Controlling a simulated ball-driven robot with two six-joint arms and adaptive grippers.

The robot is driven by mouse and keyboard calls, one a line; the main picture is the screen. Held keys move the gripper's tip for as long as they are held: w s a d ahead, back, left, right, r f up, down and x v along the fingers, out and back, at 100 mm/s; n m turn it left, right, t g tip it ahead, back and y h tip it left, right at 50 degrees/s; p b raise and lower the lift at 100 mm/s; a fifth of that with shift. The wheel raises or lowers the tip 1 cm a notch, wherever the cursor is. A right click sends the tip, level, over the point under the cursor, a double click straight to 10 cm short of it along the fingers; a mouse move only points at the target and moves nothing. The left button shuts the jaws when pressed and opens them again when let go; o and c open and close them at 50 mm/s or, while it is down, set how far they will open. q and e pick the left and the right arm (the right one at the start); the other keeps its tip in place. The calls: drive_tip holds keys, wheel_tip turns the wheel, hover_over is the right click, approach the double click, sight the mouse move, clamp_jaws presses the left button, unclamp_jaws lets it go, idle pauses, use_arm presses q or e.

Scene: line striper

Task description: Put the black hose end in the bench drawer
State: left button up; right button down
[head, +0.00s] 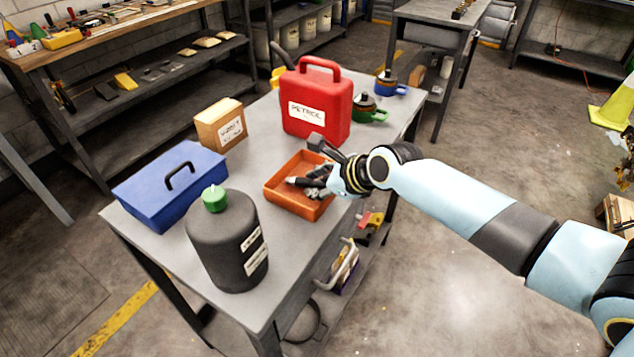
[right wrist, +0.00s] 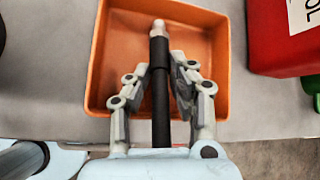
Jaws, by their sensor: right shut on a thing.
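My right gripper (head: 322,180) is over the orange open tray (head: 292,206) on the grey bench. It also shows in the right wrist view (right wrist: 158,85), where its fingers are shut around the black hose end (right wrist: 160,100), a dark rod with a pale metal tip. The tip points toward the far side of the tray (right wrist: 120,45). I cannot tell whether the hose end touches the tray floor. I cannot tell whether this tray is the bench drawer. My left gripper is not in view.
A red petrol can (head: 330,95) stands behind the tray. A blue toolbox (head: 170,190), a black bottle with a green cap (head: 225,255) and a cardboard box (head: 218,125) stand to its left. Green and blue small items stand at the back right.

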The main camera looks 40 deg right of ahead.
drive_tip(key=c, duration=1.2)
unclamp_jaws()
drive_tip(key=shift+f, duration=0.1)
drive_tip(key=shift+o, duration=0.2)
